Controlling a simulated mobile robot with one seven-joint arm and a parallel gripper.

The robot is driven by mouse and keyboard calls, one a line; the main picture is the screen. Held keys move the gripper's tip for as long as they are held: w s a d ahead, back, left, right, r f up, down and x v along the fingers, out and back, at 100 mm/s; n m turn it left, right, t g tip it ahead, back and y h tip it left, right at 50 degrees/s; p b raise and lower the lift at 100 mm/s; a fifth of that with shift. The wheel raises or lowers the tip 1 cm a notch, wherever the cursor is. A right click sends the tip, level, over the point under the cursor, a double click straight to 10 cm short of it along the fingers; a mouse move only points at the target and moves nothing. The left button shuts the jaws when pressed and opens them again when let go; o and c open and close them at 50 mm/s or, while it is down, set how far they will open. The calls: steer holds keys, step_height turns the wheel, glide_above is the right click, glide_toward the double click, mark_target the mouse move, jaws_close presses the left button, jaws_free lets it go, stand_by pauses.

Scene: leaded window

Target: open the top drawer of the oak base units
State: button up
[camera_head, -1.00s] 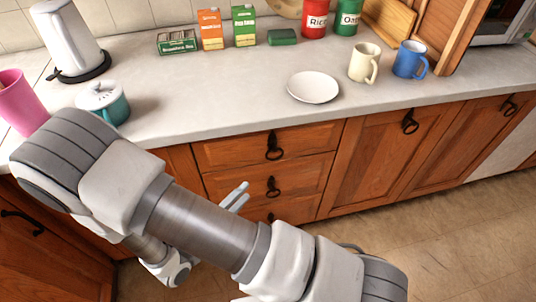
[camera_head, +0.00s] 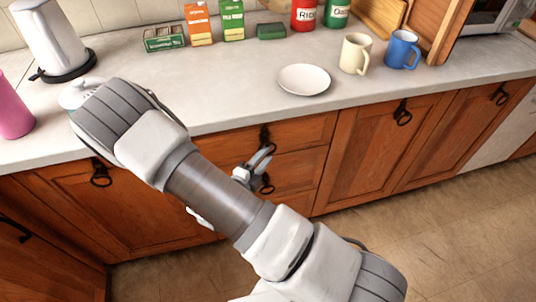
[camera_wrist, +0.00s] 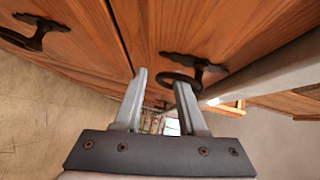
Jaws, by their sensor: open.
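The top drawer (camera_head: 305,131) of the oak base units is closed, its front flush below the counter. Its dark ring handle (camera_head: 264,133) hangs at the middle of the front. My gripper (camera_head: 263,156) is at this handle, below its mount, with the fingers spread. In the wrist view a dark ring handle (camera_wrist: 196,66) lies at the tip of the right finger of my gripper (camera_wrist: 160,80). The ring overlaps that fingertip; I cannot tell whether the finger is through it. My forearm hides the left part of the drawers.
Below is a second drawer with its own ring handle (camera_head: 266,184). Cupboard doors with ring handles (camera_head: 402,112) stand to the right. On the counter (camera_head: 225,105) are a white plate (camera_head: 303,79), mugs (camera_head: 355,54) and a pink cup (camera_head: 12,108). The floor (camera_head: 440,230) in front is clear.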

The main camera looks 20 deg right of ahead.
steer(key=shift+x, duration=0.8)
jaws_close()
stand_by(0.9)
